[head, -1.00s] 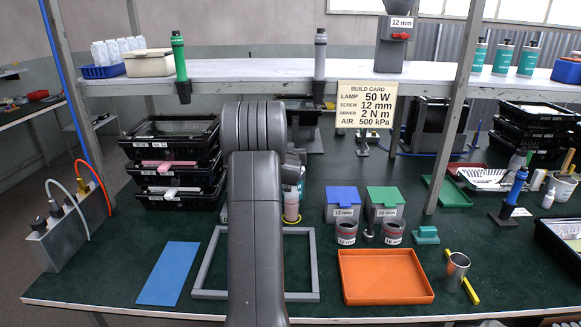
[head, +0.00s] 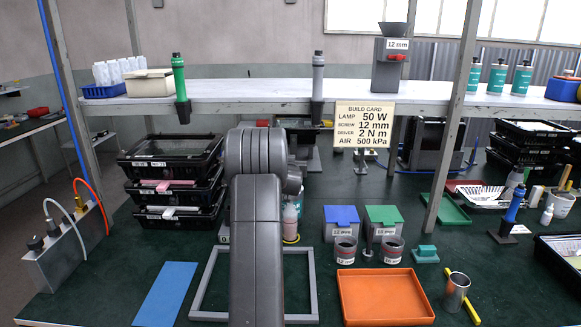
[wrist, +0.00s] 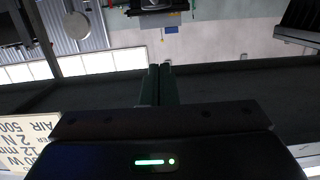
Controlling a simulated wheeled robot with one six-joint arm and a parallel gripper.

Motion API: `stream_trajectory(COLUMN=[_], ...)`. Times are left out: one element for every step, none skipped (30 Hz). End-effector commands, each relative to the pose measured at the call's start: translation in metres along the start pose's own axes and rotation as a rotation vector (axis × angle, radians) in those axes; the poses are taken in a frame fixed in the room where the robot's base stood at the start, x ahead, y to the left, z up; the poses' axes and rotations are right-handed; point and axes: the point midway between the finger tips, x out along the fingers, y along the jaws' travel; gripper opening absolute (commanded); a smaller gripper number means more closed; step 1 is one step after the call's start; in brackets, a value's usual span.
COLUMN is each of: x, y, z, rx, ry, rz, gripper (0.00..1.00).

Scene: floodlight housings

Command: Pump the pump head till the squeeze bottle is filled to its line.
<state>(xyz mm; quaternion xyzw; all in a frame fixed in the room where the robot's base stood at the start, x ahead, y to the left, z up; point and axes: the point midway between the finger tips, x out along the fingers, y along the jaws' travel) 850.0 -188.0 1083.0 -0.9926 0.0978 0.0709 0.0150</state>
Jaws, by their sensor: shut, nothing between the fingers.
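A small bottle with pinkish contents (head: 291,222) stands on the green bench in the head view, just right of my arm, which partly covers it. I take it for the squeeze bottle; its fill line is too small to make out. No pump head can be told for certain; the area around the bottle is mostly hidden behind my arm. My gripper (wrist: 160,72) shows in the wrist view with its two dark green fingers together and nothing between them. In the head view it is hidden behind my arm.
A grey frame (head: 196,285) and a blue mat (head: 166,293) lie at front left. Stacked black trays (head: 170,180) stand behind them. An orange tray (head: 385,297) and a metal cup (head: 456,292) are at front right.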

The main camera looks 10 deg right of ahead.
Motion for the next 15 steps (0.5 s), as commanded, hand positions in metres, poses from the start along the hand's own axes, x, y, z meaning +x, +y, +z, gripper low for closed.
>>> stream_trajectory(x=[0.008,0.013,0.019,0.024,0.029,0.035,0.039,0.043,0.049,0.053,0.058,0.063,0.066,0.069,0.070], y=[0.000,0.000,0.000,0.000,0.000,0.000,0.000,0.000,0.000,0.000,0.000,0.000,0.000,0.000,0.000], z=[-0.002,-0.002,-0.002,-0.002,-0.003,-0.002,-0.002,-0.002,-0.002,-0.003,-0.002,-0.002,-0.002,0.002,0.012], rx=[0.000,0.001,0.001,0.001,0.001,0.001,0.000,0.000,0.000,0.001,0.001,0.001,0.000,-0.001,0.000], ry=[-0.001,-0.001,0.001,0.000,0.000,-0.001,-0.001,0.001,0.000,0.000,-0.001,0.000,0.000,-0.003,-0.005], rz=[0.000,0.000,0.000,0.000,0.000,0.000,0.000,0.000,0.000,0.000,0.000,0.000,0.000,0.000,0.000], gripper=[0.00,0.00,0.00,0.00,0.00,0.00,0.00,0.00,0.00,0.00,0.00,0.00,0.00,0.00,0.00])
